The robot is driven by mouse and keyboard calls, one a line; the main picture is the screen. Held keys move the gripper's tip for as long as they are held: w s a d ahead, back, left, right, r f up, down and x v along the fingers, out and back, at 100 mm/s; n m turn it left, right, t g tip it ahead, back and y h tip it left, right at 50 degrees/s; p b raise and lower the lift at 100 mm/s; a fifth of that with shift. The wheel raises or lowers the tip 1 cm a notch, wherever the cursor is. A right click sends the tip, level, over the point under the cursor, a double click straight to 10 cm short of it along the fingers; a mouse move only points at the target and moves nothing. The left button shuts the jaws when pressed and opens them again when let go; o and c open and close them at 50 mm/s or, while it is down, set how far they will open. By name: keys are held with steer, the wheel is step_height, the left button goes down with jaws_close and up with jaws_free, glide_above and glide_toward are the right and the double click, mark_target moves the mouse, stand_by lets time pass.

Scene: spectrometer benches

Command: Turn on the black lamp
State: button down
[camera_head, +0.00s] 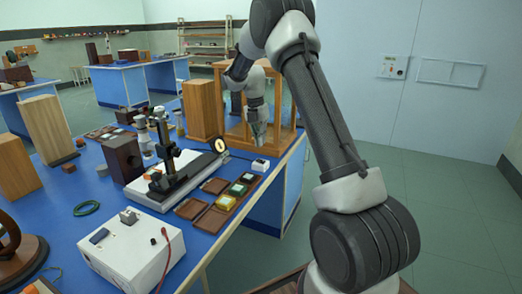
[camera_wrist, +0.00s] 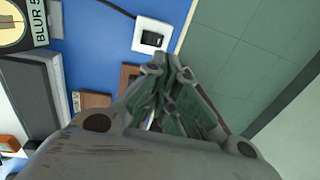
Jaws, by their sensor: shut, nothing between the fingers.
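My gripper (camera_head: 258,142) is shut and empty, pointing down above the right edge of the blue bench. In the wrist view its fingertips (camera_wrist: 172,62) meet just beside a small white switch box (camera_wrist: 152,36) with a black rocker. The tips appear apart from the box, but I cannot tell their height. In the head view the white box (camera_head: 260,165) lies below my gripper near the bench edge. A dark cable (camera_wrist: 117,8) runs to it. A black upright device (camera_head: 168,150) stands on a long pale base; I cannot tell surely whether it is the lamp.
A round dial (camera_head: 220,145) stands at the base's far end. Brown trays with small samples (camera_head: 225,202) lie in front of the switch box. A wooden frame (camera_head: 292,105) and wooden block (camera_head: 199,108) stand behind. A white power box (camera_head: 130,250) is nearer.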

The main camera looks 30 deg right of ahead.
step_height(320, 180, up, 6)
steer(key=shift+s+d, duration=0.3)
stand_by(0.4)
steer(key=s+a+r+m+t, duration=0.2)
steer(key=s+r+m, duration=0.2)
steer(key=s+m, duration=0.4)
steer(key=s+a+r+m+t, duration=0.1)
steer(key=s+m, duration=0.8)
steer(key=s, duration=0.9)
steer(key=s+a+r+m+t, duration=0.2)
steer(key=s+r+m, duration=0.4)
steer(key=s, duration=0.7)
steer(key=shift+s+a+r+m+t+y, duration=0.3)
steer(key=shift+s+a+m+y, duration=0.15)
steer(key=shift+m, duration=0.85)
